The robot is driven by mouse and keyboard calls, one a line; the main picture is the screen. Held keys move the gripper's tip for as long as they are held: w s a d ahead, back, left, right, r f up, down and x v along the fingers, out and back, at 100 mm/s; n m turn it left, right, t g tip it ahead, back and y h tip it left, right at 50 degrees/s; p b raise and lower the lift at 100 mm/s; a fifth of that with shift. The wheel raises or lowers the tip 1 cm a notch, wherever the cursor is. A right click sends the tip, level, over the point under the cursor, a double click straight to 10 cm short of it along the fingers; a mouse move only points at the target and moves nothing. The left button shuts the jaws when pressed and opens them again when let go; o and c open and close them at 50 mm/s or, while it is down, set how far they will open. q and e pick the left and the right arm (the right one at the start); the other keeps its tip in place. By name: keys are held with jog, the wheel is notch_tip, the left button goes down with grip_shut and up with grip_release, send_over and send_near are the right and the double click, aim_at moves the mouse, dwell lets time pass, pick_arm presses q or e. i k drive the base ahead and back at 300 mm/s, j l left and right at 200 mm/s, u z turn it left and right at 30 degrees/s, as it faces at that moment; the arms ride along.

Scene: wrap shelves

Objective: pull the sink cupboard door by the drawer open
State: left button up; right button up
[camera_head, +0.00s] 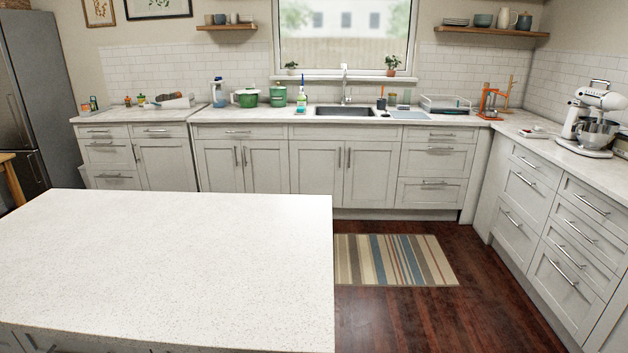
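The sink (345,111) is set in the back counter under the window. Below it is a cupboard with two pale grey panelled doors, both shut. The right door (372,175) stands beside a stack of drawers (432,162). Its upright metal bar handle (349,157) is near its left edge. The left door (315,175) has a matching handle (341,157) close beside it, near the middle seam. Neither of my grippers is in view.
A white speckled island (170,260) fills the left foreground. A striped rug (392,260) lies before the sink cupboard, with open dark wood floor (420,315) around it. More drawers (560,230) line the right side. A fridge (35,100) stands far left.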

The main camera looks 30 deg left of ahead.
aim_at(317, 166)
jog(key=i+l, duration=0.65)
jog(key=i, duration=0.35)
jog(key=i+l, duration=0.2)
jog(key=i, duration=0.3)
jog(key=i+l, duration=0.2)
jog(key=i, duration=0.35)
jog(key=i+j, duration=1.25)
jog(key=i, duration=0.2)
jog(key=i+j, duration=1.25)
jog(key=j, duration=0.3)
